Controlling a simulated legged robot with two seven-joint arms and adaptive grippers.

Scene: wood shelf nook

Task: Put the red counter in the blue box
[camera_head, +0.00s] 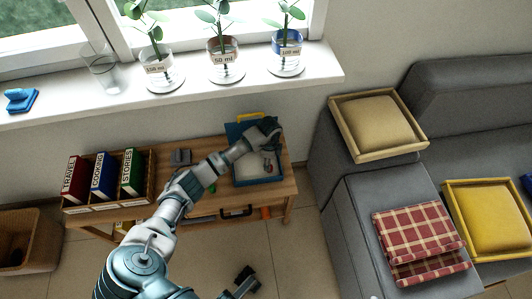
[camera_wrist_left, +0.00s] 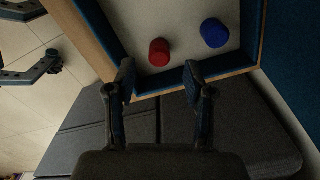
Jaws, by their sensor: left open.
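The red counter (camera_wrist_left: 159,52) lies on the pale floor of a shallow box with blue inner walls (camera_wrist_left: 253,30), near its edge. The box also shows on the wooden bench in the head view (camera_head: 259,184). A blue counter (camera_wrist_left: 214,32) lies in the same box, to the right of the red one. My left gripper (camera_wrist_left: 158,78) is open and empty, its fingertips just short of the red counter and apart from it. In the head view my left gripper (camera_head: 269,143) is above the box and hides part of it. My right gripper (camera_head: 245,279) hangs low over the floor, its jaws unclear.
A wooden rack (camera_head: 108,181) of labelled binders stands on the bench's left, with a small grey object (camera_head: 181,156) beside it. Plants in glass vessels (camera_head: 225,60) line the windowsill. A grey sofa (camera_head: 348,215) with trays and a folded plaid blanket (camera_head: 418,231) is at right.

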